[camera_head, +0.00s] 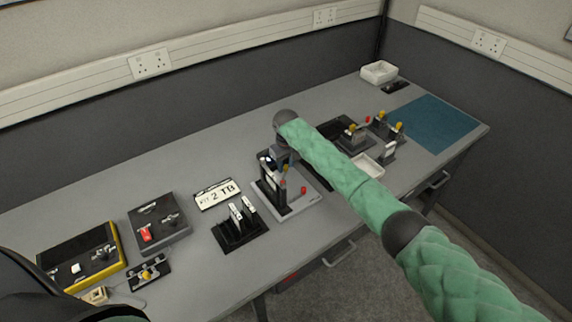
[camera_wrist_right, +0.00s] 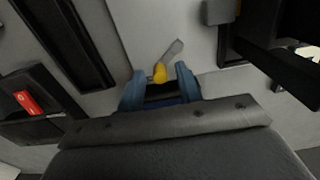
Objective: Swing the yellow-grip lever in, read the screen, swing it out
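My right gripper (camera_head: 278,158) hangs over the middle of the table, by a grey-based stand (camera_head: 300,203) with a dark upright and a red knob. In the right wrist view my right gripper's blue fingers (camera_wrist_right: 160,82) are apart. A yellow grip (camera_wrist_right: 159,73) on a flat grey lever (camera_wrist_right: 173,50) shows between the fingertips, with a gap on at least the right side. I cannot tell whether a finger touches it. A yellow-edged box with a dark panel (camera_head: 72,250) is at the left; no reading is legible. My left gripper is out of view.
A plate marked "2 TB" (camera_head: 216,194) and a black slotted holder (camera_head: 238,232) lie left of the stand. A grey box with a red switch (camera_head: 160,222) is farther left. Several yellow-knobbed fixtures, a white tray (camera_head: 368,165) and a teal mat (camera_head: 436,122) are to the right.

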